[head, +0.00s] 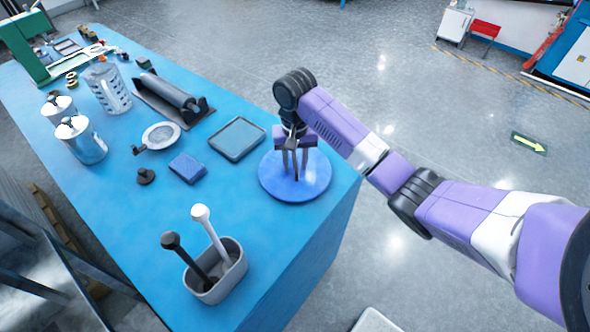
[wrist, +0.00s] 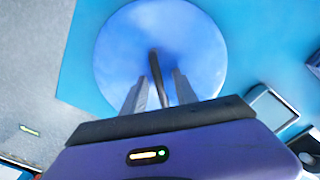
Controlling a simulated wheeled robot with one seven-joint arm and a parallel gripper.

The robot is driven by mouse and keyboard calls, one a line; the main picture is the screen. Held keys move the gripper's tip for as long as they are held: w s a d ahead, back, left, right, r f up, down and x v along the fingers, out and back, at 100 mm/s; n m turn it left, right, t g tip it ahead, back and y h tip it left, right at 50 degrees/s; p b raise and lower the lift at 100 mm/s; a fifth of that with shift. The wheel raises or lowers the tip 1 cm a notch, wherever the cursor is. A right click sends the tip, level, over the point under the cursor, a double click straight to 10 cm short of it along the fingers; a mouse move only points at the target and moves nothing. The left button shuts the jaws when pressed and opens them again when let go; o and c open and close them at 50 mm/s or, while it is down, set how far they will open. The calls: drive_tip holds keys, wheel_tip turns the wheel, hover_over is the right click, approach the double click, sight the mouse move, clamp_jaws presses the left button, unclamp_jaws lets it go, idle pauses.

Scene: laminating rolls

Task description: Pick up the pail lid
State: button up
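The pail lid (head: 312,187) is a round blue disc lying flat near the right edge of the blue table. It fills the upper middle of the wrist view (wrist: 125,45). A thin dark upright piece stands at its middle. My gripper (head: 294,172) is directly over the lid, pointing down. In the wrist view its two grey fingers (wrist: 160,82) are apart, one on each side of the dark piece, with gaps showing. I cannot tell whether the fingertips touch the disc.
A grey-rimmed tray (head: 237,139) lies just left of the lid. A grey cup (head: 222,285) with a black and a white stick stands toward the front. A blue block (head: 187,167), a roller unit (head: 172,98) and metal canisters (head: 82,143) are farther left.

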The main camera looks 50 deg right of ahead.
clamp_jaws()
drive_tip(key=shift+r, duration=0.15)
